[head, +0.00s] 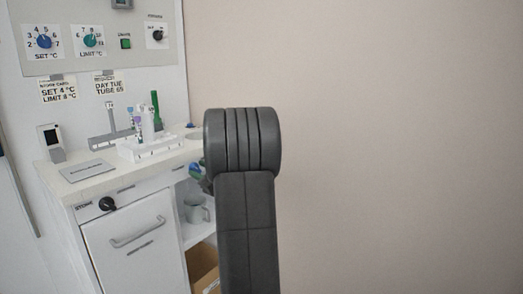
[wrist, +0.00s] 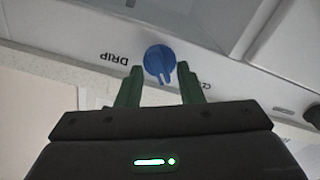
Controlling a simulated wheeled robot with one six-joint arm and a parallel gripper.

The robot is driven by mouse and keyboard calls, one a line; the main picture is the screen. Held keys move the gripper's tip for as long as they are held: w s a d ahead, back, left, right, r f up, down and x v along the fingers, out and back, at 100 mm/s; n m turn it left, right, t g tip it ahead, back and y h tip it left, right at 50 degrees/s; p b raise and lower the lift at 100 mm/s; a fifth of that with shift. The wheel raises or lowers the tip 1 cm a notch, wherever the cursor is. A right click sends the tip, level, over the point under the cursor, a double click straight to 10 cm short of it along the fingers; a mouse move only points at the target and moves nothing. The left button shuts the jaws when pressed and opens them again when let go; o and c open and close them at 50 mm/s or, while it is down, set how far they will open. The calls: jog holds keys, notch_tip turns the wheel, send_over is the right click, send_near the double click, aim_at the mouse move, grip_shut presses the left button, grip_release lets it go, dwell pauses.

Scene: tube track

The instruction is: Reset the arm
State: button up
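My gripper (wrist: 160,70) shows in the wrist view with its two green fingers spread apart. A blue knob (wrist: 159,60) with a pointer appears between the fingertips, on a pale panel lettered DRIP to one side. The fingers look apart from the knob, but I cannot tell the depth gap. Nothing is held. In the head view my dark grey arm (head: 247,220) rises in the middle and hides most of the gripper area.
In the head view a counter (head: 75,182) at left carries a white rack (head: 150,148) with several tubes. A cabinet door (head: 135,245) marked STORE is below, with a mug (head: 196,211) on an open shelf beside it. A panel with dials (head: 100,40) hangs above. The right side is bare wall.

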jog(key=shift+d+f+m+p, duration=0.15)
jog(key=shift+m+p, duration=1.1)
jog(key=shift+m, duration=0.9)
jog(key=shift+d+r+m+p, duration=0.1)
jog(key=shift+d+m+p, duration=0.1)
jog(key=shift+m+p, duration=1.5)
jog(key=shift+d+f+m+p, duration=0.15)
jog(key=shift+m+p, duration=0.7)
jog(key=shift+m, duration=1.7)
